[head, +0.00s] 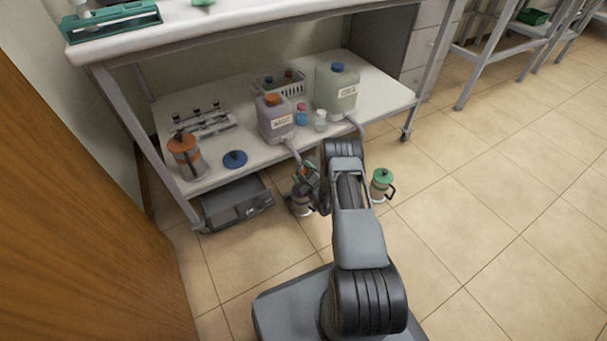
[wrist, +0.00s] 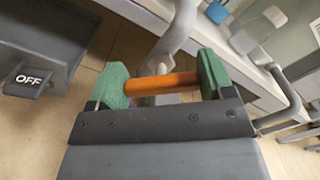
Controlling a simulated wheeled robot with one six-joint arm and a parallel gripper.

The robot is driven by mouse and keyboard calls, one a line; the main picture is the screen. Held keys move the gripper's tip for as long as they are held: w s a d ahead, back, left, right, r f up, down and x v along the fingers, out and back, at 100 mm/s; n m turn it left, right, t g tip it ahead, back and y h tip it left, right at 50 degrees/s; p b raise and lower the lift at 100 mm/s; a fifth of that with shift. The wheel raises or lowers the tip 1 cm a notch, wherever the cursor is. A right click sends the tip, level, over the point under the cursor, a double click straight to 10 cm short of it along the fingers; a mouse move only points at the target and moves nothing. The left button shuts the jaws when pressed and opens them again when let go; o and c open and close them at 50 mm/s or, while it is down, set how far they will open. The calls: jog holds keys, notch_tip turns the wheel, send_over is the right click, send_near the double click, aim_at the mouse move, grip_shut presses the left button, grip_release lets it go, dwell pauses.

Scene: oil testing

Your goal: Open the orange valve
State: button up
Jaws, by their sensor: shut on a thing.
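The orange valve (wrist: 165,84) is a short orange bar at the lower end of a pale pipe (wrist: 180,32) in the wrist view. My gripper (wrist: 163,76) has its green fingertips at the two ends of the bar and is shut on it. In the head view my gripper (head: 310,176) is low in front of the shelf, near the spout of the WASTE can (head: 275,119). The valve itself cannot be made out there, as the gripper and arm cover that spot.
A COOLA-like labelled can (head: 336,92) with a blue cap stands beside the WASTE can. A jug (head: 300,202) stands on the floor below my gripper, and a green-lidded jug (head: 381,182) to its right. A dark box (head: 236,205) with an OFF switch (wrist: 27,80) is at left.

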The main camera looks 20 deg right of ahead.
jog(key=n+b, duration=0.1)
jog(key=n, duration=0.4)
jog(key=shift+a+f+n+b, duration=0.1)
jog(key=shift+f+n+b, duration=0.1)
jog(key=shift+n+b, duration=0.75)
jog(key=shift+n, duration=1.45)
jog(key=o, duration=0.9)
jog(key=shift+s, duration=0.1)
jog(key=s+p, duration=0.1)
jog(key=s, duration=0.3)
jog(key=s+d+p, duration=0.1)
jog(key=s+p, duration=0.1)
jog(key=s, duration=0.3)
jog(key=s+p, duration=0.1)
jog(key=s, duration=0.3)
jog(key=shift+s+d, duration=0.25)
jog(key=shift+d, duration=0.05)
